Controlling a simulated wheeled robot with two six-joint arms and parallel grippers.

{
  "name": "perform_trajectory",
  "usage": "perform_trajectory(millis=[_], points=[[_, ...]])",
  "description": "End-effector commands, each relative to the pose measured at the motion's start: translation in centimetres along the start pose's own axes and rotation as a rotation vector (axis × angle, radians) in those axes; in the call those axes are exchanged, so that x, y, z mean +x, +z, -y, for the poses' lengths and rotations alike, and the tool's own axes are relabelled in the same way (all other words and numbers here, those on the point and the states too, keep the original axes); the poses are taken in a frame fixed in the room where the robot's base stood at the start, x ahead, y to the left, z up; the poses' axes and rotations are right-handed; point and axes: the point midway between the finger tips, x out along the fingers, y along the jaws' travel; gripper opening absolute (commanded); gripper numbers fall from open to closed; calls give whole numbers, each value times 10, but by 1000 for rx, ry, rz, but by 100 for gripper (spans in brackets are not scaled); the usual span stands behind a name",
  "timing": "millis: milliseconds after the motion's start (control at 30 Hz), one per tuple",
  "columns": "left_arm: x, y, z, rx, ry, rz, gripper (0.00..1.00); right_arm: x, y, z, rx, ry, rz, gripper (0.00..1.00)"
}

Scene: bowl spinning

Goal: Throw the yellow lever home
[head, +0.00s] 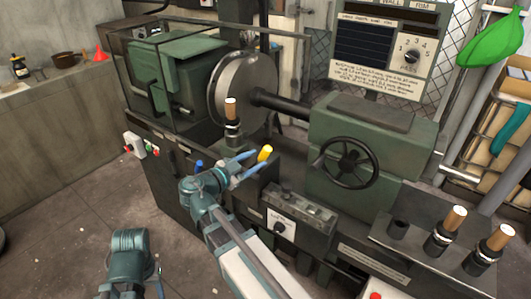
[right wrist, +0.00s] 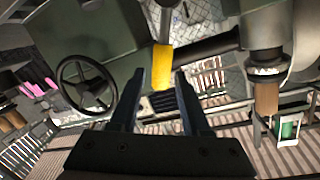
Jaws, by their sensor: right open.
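The yellow lever (head: 265,153) stands at the front of the green lathe-like machine, near its control box. My right gripper (head: 246,166) is open just left of the yellow lever, its two blue fingers pointing toward it. In the right wrist view the yellow lever handle (right wrist: 162,67) shows between and just beyond the open fingertips (right wrist: 160,74). I cannot tell whether the fingers touch it. My left gripper (head: 137,270) is low at the bottom left, away from the machine; its fingers are mostly hidden.
A blue-tipped part (head: 199,165) shows beside my right wrist. A wooden-handled tool (head: 231,113) stands before the round steel plate (head: 245,90). A handwheel (head: 347,163) and a control box (head: 297,215) are to the right. More wooden-handled tools (head: 447,225) stand on the right shelf.

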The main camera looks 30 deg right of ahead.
Motion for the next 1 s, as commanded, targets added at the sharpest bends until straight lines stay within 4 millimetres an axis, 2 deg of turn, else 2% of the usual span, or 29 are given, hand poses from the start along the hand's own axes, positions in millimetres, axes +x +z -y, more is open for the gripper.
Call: perform_trajectory(millis=[33,100,333,1000], points=[[-3,0,0,0,0,0,50,-12,-1,1,-1,-4,2,47],[-4,0,0,0,0,0,50,-24,-1,0,0,-3,1,47],[-7,0,1,0,0,0,50,-49,0,0,1,0,1,47],[-10,1,1,0,0,0,50,-55,-3,1,1,1,0,47]])
